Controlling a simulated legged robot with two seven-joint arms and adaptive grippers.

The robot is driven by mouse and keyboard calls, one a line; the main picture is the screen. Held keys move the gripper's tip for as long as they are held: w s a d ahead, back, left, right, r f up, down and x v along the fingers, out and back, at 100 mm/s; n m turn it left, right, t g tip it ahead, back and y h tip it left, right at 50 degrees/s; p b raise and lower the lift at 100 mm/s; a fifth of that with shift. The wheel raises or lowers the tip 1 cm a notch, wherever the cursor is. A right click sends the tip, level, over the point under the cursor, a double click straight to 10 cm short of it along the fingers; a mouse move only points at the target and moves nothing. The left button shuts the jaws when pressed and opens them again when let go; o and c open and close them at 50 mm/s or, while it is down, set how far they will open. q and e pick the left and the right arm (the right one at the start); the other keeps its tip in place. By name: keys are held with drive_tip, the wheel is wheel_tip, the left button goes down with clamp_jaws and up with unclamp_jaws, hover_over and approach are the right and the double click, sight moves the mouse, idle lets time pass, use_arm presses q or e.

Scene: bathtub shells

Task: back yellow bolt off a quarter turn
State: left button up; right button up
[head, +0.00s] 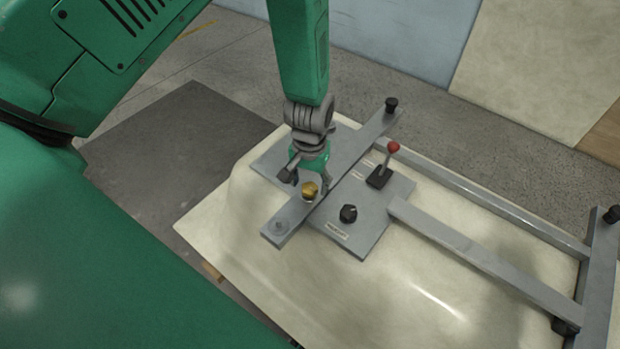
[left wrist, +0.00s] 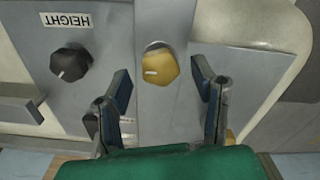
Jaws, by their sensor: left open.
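The yellow bolt (head: 310,190) sits on a grey metal bar (head: 351,163) of the fixture on the cream tub shell. In the left wrist view the yellow bolt (left wrist: 160,65) has a faceted head with a pale line pointing left. My left gripper (head: 306,184) is directly at the bolt in the head view. In the left wrist view its two dark pads (left wrist: 160,88) are open and apart, with the bolt just beyond and between their tips, and gaps show on both sides. My right gripper is in neither view.
A black knob (head: 348,213) labelled HEIGHT stands on the grey plate (head: 360,244), close beside the bolt. A red-tipped lever (head: 392,148) rises behind it. A black knob (head: 391,104) tops the bar's far end. Grey rails (head: 480,258) run right across the shell (head: 300,285).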

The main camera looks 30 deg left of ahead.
sight(310, 187)
use_arm(q)
wheel_tip(310, 187, up, 10)
drive_tip(key=shift+r, duration=0.25)
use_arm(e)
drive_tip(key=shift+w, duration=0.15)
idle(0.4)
